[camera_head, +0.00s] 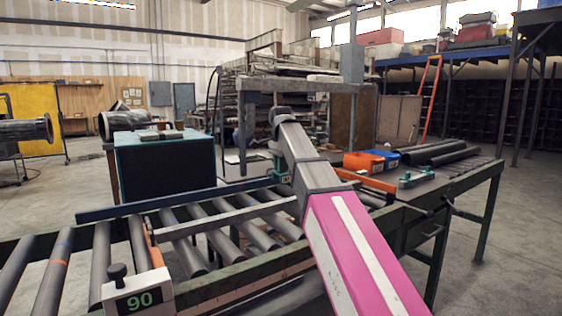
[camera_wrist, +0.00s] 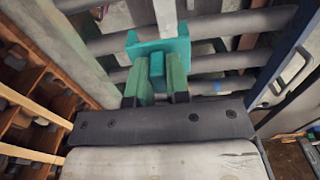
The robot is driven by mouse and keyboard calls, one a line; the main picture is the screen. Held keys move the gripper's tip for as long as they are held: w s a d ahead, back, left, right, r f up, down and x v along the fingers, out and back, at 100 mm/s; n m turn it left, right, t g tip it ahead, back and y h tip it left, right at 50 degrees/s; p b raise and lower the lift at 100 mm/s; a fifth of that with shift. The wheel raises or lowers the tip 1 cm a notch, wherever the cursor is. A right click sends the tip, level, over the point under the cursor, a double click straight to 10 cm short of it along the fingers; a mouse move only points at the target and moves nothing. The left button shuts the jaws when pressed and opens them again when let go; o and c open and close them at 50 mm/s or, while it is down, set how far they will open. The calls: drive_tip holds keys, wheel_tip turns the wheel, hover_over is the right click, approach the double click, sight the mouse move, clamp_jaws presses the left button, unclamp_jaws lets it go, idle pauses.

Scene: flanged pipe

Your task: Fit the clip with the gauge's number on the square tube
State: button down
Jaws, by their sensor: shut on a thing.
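The gauge (camera_head: 138,295) stands at the lower left of the head view and shows 90 in green. The grey square tube (camera_head: 225,218) lies across the rollers. My gripper (camera_wrist: 159,75) has green fingers, shut on a teal clip (camera_wrist: 180,47) in the wrist view. A pale bar (camera_wrist: 166,14) runs beyond the clip there; I cannot tell whether they touch. In the head view my gripper (camera_head: 281,168) is small and partly hidden by my arm, above the roller bed near the tube's right end. I cannot read a number on the held clip.
An orange bin (camera_head: 364,162) and a blue bin (camera_head: 387,155) stand behind the roller bed. A teal part (camera_head: 417,178) lies on the right, near dark pipes (camera_head: 440,153). A blue rail (camera_head: 180,197) runs along the rollers' far side. A dark teal box (camera_head: 165,172) stands behind.

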drive_tip(key=shift+w+f, duration=0.1)
drive_tip(key=shift+w, duration=0.5)
approach(281, 201)
drive_tip(key=shift+s+f, duration=0.15)
drive_tip(key=shift+f, duration=2.6)
drive_tip(key=shift+f, duration=0.5)
drive_tip(key=c, duration=1)
unclamp_jaws()
wheel_tip(281, 201, up, 11)
drive_tip(key=shift+f, duration=0.2)
drive_tip(key=shift+s, duration=0.1)
